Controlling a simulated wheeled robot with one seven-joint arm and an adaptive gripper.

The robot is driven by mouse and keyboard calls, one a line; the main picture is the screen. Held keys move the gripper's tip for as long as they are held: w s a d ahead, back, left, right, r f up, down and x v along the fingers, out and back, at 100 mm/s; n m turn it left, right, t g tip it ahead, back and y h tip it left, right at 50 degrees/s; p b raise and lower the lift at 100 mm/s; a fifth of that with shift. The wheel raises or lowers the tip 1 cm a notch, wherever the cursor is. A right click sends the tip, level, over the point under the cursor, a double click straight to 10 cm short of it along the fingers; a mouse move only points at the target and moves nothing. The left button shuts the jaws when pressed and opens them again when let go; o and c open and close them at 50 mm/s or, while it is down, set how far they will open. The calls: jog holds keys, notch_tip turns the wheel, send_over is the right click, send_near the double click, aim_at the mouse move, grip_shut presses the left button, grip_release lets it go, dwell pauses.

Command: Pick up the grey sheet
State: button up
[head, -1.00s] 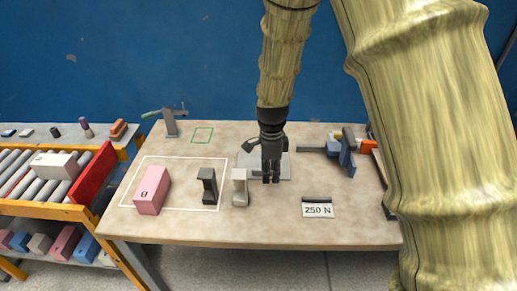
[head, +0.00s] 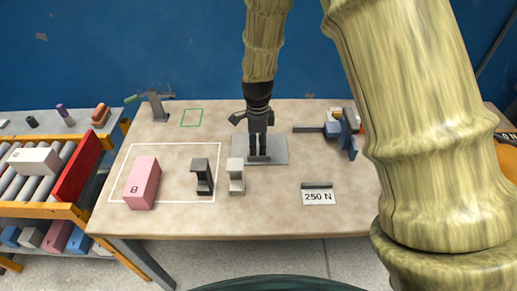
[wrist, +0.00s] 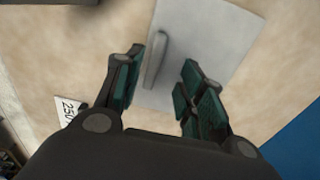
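The grey sheet (head: 278,151) lies flat on the table, behind the two bracket-like blocks. In the wrist view the sheet (wrist: 205,38) is a pale grey rectangle with a raised narrow bar (wrist: 156,60) on it. My gripper (head: 258,153) is over the sheet, pointing down, and hides part of it in the head view. In the wrist view its two fingers stand apart, with the bar between them, closer to the left finger. Nothing is held. I cannot tell how high the fingertips are above the sheet.
A dark bracket (head: 201,177) and a light grey bracket (head: 236,177) stand in front of the sheet. A "250 N" sign (head: 319,196) is at front right. A blue clamp-like tool (head: 347,137) lies to the right.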

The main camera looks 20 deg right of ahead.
aim_at(258, 154)
jog(key=shift+s+f+p, duration=0.2)
jog(key=shift+s+p, duration=0.1)
jog(key=shift+s, duration=0.15)
jog(key=shift+s+f, duration=0.2)
jog(key=shift+f, duration=0.1)
jog(key=f, duration=0.1)
jog(key=f+p, duration=0.1)
jog(key=f, duration=0.1)
jog(key=shift+w, duration=0.4)
jog(key=shift+s+f, duration=0.2)
jog(key=shift+s, duration=0.05)
jog(key=shift+w+a+f, duration=0.1)
jog(key=shift+c, duration=0.4)
grip_shut()
